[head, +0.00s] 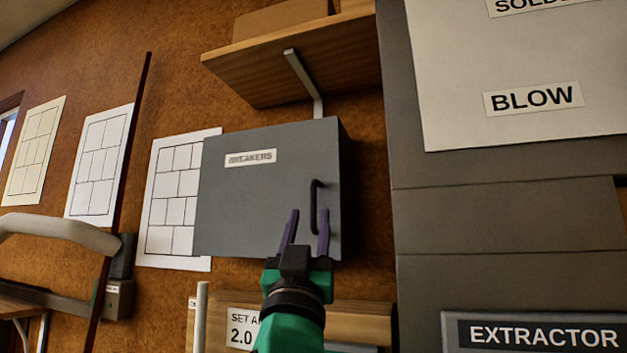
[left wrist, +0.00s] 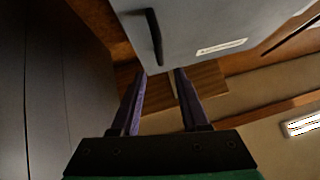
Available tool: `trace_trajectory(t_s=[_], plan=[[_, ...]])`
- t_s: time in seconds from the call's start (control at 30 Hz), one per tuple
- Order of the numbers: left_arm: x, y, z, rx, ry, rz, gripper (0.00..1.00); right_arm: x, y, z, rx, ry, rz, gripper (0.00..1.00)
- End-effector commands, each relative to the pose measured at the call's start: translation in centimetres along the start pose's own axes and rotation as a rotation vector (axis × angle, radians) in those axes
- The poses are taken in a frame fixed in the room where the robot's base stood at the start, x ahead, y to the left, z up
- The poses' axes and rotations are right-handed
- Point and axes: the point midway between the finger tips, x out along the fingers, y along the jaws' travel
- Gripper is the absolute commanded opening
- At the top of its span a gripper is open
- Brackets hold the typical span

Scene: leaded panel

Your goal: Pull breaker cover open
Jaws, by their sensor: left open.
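The breaker cover (head: 250,195) is the grey front of a wall box labelled BREAKERS, and it looks shut. Its dark bar handle (head: 315,207) stands upright near the cover's right edge. My left gripper (head: 307,228) is open, its purple fingers pointing up just below and in front of the handle. In the left wrist view the cover (left wrist: 205,25) and handle (left wrist: 154,37) show beyond the fingertips of my left gripper (left wrist: 160,75). Nothing is between the fingers there, and the handle lies ahead of them, slightly left of the middle. My right gripper is not in view.
A wooden shelf (head: 295,68) on a bracket hangs above the box. Tall grey cabinet panels (head: 500,220) stand close on the right. A wooden ledge (head: 350,318) is below the box. Paper charts (head: 100,160) hang on the brown wall at left.

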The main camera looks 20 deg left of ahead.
Motion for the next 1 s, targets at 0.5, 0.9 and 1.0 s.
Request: trace_trajectory(t_s=[0.5,0.9,1.0], plan=[[6.7,0.0,0.1,0.000,-0.001,0.000,0.45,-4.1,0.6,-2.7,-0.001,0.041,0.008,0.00],[6.6,0.0,0.2,0.000,-0.003,0.000,0.00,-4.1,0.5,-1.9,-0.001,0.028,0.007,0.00],[6.6,0.0,0.2,0.000,-0.003,0.000,0.00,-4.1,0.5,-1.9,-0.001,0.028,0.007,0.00]])
